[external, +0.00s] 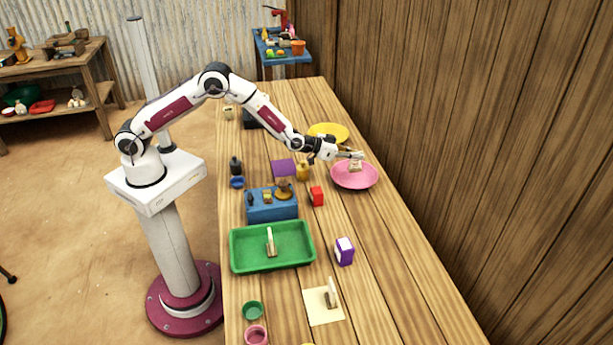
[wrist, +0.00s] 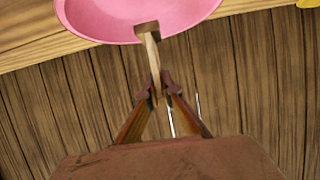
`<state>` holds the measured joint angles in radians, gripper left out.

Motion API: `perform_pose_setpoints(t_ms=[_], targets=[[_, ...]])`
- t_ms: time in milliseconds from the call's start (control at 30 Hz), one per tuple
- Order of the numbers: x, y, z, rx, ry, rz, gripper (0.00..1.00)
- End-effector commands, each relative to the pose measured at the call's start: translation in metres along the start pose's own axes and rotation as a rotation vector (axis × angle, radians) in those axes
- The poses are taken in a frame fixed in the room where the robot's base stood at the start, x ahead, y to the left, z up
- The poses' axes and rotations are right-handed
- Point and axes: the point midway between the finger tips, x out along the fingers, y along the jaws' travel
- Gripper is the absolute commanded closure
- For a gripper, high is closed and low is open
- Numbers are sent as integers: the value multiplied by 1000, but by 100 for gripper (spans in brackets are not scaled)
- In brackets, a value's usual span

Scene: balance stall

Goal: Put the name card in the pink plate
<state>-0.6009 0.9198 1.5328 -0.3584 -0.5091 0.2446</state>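The name card (external: 355,164) is a thin pale card on a small wooden base. My gripper (external: 347,155) is at the far side of the table, over the pink plate (external: 370,182). In the wrist view the card (wrist: 153,55) stands edge-on between my fingertips (wrist: 158,84), which are shut on it. Its wooden base (wrist: 147,29) points away from the fingers and overlaps the rim of the pink plate (wrist: 100,25) in that view. I cannot tell whether the base touches the plate.
A yellow plate (external: 330,130) lies behind the pink plate. Similar card holders stand in the green tray (external: 243,259) and on a cream mat (external: 316,313). The wooden wall (external: 450,140) is close on the right.

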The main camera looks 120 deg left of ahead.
Motion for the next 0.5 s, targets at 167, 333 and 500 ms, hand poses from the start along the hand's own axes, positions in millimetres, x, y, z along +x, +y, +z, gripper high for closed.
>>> perform_pose_setpoints(t_ms=[167, 333, 500], targets=[[5, 0, 13, 0, -2, 0, 100], [9, 0, 22, 0, 0, 0, 100], [12, 0, 29, 0, 0, 0, 100]])
